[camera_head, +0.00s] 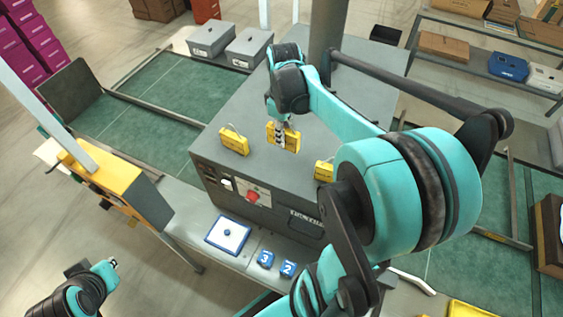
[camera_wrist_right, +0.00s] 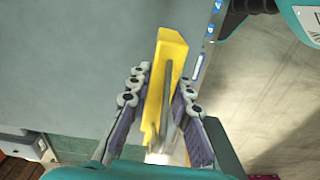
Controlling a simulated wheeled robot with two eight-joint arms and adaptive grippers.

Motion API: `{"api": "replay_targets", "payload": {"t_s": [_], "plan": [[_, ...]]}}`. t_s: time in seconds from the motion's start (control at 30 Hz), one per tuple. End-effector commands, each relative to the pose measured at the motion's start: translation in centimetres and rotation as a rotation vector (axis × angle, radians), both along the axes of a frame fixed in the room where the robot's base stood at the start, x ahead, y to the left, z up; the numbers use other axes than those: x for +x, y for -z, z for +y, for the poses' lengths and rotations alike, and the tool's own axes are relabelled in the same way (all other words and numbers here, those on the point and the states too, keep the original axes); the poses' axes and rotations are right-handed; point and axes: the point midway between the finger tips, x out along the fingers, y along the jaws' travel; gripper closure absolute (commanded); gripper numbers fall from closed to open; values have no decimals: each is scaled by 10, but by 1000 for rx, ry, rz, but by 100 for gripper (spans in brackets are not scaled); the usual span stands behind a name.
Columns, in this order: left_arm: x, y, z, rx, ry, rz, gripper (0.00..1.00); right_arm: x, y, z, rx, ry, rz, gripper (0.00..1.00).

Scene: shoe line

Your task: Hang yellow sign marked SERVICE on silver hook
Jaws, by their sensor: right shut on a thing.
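My right gripper (camera_head: 281,132) is shut on a yellow sign (camera_head: 291,142) at the grey machine's top. In the right wrist view the gripper (camera_wrist_right: 160,105) has one finger on each side of the yellow sign (camera_wrist_right: 172,50), with a grey wire handle between them. Two more yellow signs with wire loops stand on the machine top, one to the left (camera_head: 233,143) and one to the right (camera_head: 323,171), partly behind my arm. I cannot read their lettering, nor make out a silver hook. My left gripper (camera_head: 112,263) is at the lower left, away from the signs; its opening is unclear.
The grey machine (camera_head: 225,180) has a red knob (camera_head: 252,196) on its front. A blue-and-white tray (camera_head: 228,235) and blue number blocks (camera_head: 266,259) sit before it. Grey boxes (camera_head: 210,40) stand behind. My right arm covers much of the right side.

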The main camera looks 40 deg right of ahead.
Motion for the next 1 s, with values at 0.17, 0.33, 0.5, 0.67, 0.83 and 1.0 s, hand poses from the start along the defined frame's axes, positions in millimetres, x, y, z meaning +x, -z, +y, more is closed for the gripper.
{"api": "replay_targets", "payload": {"t_s": [0.17, 0.33, 0.5, 0.67, 0.83, 1.0], "plan": [[0, 0, 0, 0, 0, 0, 100, 1, 17, 0, 0, 0, 0, 100], [0, 0, 0, 0, 0, 0, 100, 1, 48, 0, 0, 0, 0, 100], [0, 0, 0, 0, 0, 0, 100, 1, 66, 0, 0, 1, 0, 100], [0, 1, 0, 0, 0, 0, 100, 1, 89, 0, 0, 1, 0, 100], [0, 0, 0, 0, 0, 0, 100, 1, 97, 0, 0, 1, 0, 100], [0, 1, 0, 0, 0, 0, 100, 1, 97, 0, 0, 1, 0, 100]]}}
